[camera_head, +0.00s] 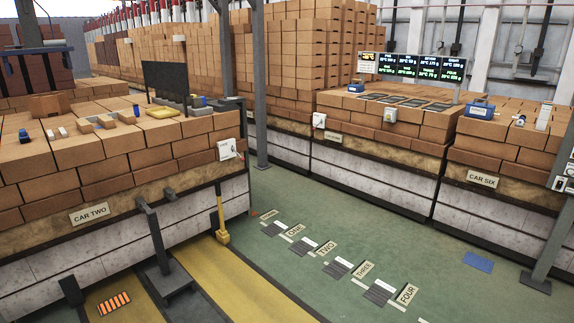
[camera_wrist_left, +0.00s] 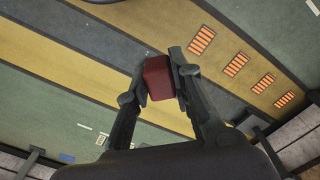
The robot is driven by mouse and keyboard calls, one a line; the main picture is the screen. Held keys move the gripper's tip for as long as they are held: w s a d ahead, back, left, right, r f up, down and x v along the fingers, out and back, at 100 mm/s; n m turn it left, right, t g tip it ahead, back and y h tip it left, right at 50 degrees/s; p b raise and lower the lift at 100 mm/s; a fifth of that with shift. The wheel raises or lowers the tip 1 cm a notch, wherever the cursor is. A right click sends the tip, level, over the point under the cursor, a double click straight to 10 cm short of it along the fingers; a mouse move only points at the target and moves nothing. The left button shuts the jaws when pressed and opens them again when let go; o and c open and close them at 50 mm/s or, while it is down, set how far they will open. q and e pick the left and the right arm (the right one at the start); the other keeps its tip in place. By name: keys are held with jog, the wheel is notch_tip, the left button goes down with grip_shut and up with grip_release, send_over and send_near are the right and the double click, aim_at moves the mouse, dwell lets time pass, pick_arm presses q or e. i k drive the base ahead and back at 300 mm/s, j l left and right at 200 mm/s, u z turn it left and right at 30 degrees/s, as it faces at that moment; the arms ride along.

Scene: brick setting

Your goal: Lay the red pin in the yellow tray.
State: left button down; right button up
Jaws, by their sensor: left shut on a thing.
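My left gripper (camera_wrist_left: 160,82) shows in the left wrist view, shut on a dark red block-like piece, which I take as the red pin (camera_wrist_left: 157,72). The pin sits between both fingertips, with the floor far below and nothing touching its free end. In the head view a flat yellow tray (camera_head: 163,112) lies on top of the brick stack marked CAR TWO, near its right end. Neither gripper shows in the head view, and the tray does not show in the wrist view.
The CAR TWO brick stack (camera_head: 110,165) carries small blocks, a blue item (camera_head: 136,110) and a dark panel (camera_head: 166,80) behind the tray. A grey post (camera_head: 258,90) stands to its right.

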aim_at(171, 115)
jog(key=i+l+z, duration=0.35)
jog(key=z, duration=0.15)
jog(key=i+l+z, duration=0.6)
jog(key=i+z, duration=0.35)
jog(key=i+j+u, duration=0.1)
jog(key=i+u, duration=0.35)
jog(key=i+l+u, duration=0.15)
jog(key=i+u, duration=0.35)
jog(key=i, duration=0.15)
jog(key=i+l+u, duration=0.45)
jog(key=i+j+u, duration=0.4)
jog(key=i+u, duration=0.75)
jog(key=i, duration=0.25)
jog(key=i+l+u, duration=0.1)
jog(key=i+u, duration=0.3)
jog(key=i+j, duration=0.1)
jog(key=i, duration=0.4)
jog(key=i+j+z, duration=0.15)
jog(key=i, duration=0.4)
jog(key=i+j, duration=0.1)
jog(key=i, duration=0.4)
jog(key=i+j+z, duration=0.1)
jog(key=i, duration=0.4)
